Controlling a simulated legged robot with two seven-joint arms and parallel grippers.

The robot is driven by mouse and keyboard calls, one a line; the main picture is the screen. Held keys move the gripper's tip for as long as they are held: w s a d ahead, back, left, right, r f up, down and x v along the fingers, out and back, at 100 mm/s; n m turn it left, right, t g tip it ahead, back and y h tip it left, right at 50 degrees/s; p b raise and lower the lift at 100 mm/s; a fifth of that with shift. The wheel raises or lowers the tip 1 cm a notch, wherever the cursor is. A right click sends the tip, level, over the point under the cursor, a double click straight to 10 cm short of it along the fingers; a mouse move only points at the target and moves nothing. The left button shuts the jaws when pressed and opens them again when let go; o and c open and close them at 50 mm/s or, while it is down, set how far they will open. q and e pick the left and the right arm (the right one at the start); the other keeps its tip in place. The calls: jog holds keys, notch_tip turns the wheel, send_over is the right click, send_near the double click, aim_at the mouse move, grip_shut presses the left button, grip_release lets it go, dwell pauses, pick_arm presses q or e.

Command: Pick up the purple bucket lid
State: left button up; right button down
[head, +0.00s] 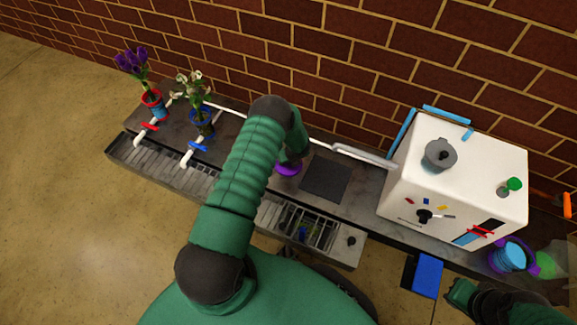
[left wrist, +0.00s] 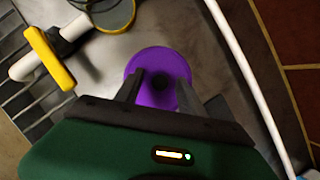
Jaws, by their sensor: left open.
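The purple lid (left wrist: 156,62) is a round disc with a dark knob (left wrist: 157,83), lying on the grey counter. In the head view only part of the lid (head: 289,169) shows beside my left arm's end. My left gripper (left wrist: 160,78) is open over the lid, one finger on each side of the knob. I cannot tell whether the fingers touch it. In the head view my arm hides this gripper. My right arm's end (head: 466,297) is at the bottom right; its fingers are not clear.
A white pipe (head: 335,148) runs behind the lid; a yellow-handled valve (left wrist: 50,58) is near it. A dark square mat (head: 327,178) lies to the right. A white box (head: 452,180) stands farther right, beside a blue bucket (head: 510,258). Potted flowers (head: 152,102) stand left.

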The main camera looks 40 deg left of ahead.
pick_arm(q)
jog(key=shift+r, duration=0.15)
grip_shut()
